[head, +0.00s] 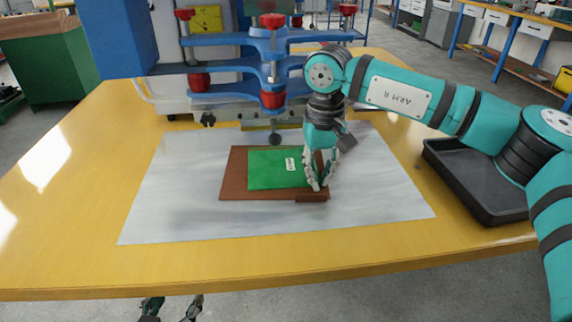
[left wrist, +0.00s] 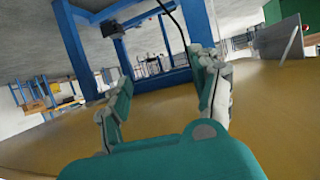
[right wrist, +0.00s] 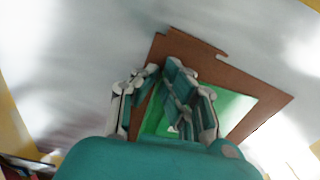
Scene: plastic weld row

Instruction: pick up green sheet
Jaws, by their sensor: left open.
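The green sheet (head: 268,170) lies flat on a brown board (head: 233,188), with a small white label near its right side. My right gripper (head: 318,186) points down at the sheet's right edge and hides part of it. In the right wrist view the green sheet (right wrist: 232,105) shows behind and between my right fingers (right wrist: 161,70). The fingertips are close together; whether they grip the sheet's edge cannot be made out. My left gripper (head: 172,308) is below the table's front edge, open and empty; its spread fingers also show in the left wrist view (left wrist: 165,85).
The board lies on a pale grey mat (head: 180,215) on a yellow table (head: 60,230). A blue frame with red knobs (head: 270,70) stands just behind the board. A black tray (head: 465,190) is at the right. The table's left side is clear.

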